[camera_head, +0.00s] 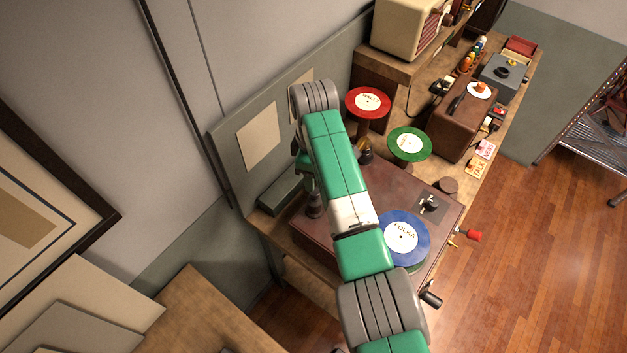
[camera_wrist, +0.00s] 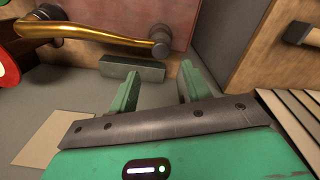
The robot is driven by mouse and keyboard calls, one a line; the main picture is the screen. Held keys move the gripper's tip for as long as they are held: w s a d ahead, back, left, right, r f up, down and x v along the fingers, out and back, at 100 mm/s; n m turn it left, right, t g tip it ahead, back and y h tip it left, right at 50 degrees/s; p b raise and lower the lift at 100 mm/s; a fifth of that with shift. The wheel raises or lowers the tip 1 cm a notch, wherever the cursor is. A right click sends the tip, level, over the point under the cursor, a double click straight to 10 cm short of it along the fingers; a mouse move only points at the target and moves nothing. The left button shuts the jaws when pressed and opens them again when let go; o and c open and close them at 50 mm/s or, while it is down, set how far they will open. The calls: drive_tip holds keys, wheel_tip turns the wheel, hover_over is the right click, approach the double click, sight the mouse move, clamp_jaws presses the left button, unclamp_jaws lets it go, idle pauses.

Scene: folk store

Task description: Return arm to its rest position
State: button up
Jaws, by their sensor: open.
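My gripper (camera_wrist: 160,70) shows in the wrist view with its two green fingers apart and nothing between them. A grey-green block (camera_wrist: 133,69) lies beyond the fingertips, apart from them as far as I can tell. In the head view my green arm reaches up across the record player (camera_head: 440,207) and folds down near the wall panel; my gripper is mostly hidden behind the arm there. The blue POLKA record (camera_head: 402,233) lies on the player, beside my arm.
A red WALTZ record (camera_head: 368,102) and a green record (camera_head: 409,143) sit on stands to the right of my arm. A brown case (camera_head: 463,125) and cream radio (camera_head: 406,27) stand farther back. A brass tube (camera_wrist: 90,32) crosses the wrist view. The wooden floor (camera_head: 530,250) is open at right.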

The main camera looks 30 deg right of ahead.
drive_tip(key=shift+r, duration=0.55)
idle(0.4)
